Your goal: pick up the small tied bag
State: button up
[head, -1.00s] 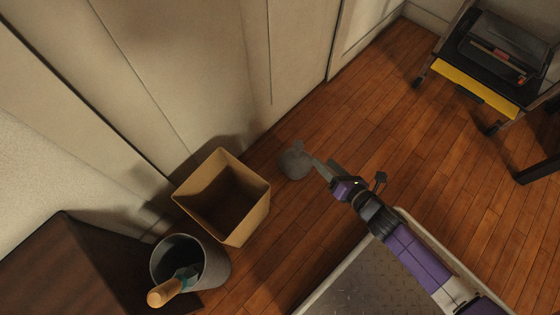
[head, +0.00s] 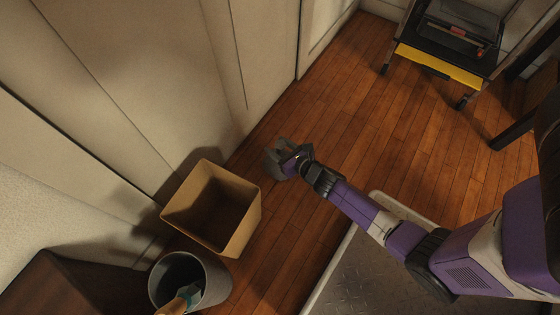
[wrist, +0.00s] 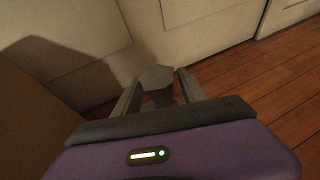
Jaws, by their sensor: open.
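The small tied bag (wrist: 156,77) is grey. In the wrist view its upper part shows between the two fingers of my gripper (wrist: 158,84), and the lower part is hidden behind the gripper body. In the head view my gripper (head: 277,162) is at the bag's spot beside the cardboard box, and it covers most of the bag. The fingers are open, one on each side of the bag. I cannot tell whether either finger touches it.
An open cardboard box (head: 246,222) stands just left of my gripper; a grey bin (head: 216,283) with a wooden-handled tool is below it. The pale wall (head: 185,70) is close behind. A trolley with a yellow edge (head: 437,65) stands far right. Wood floor between is clear.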

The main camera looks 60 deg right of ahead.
jog(key=shift+x, duration=0.85)
jog(key=shift+d, duration=0.1)
grip_shut()
dwell(0.8)
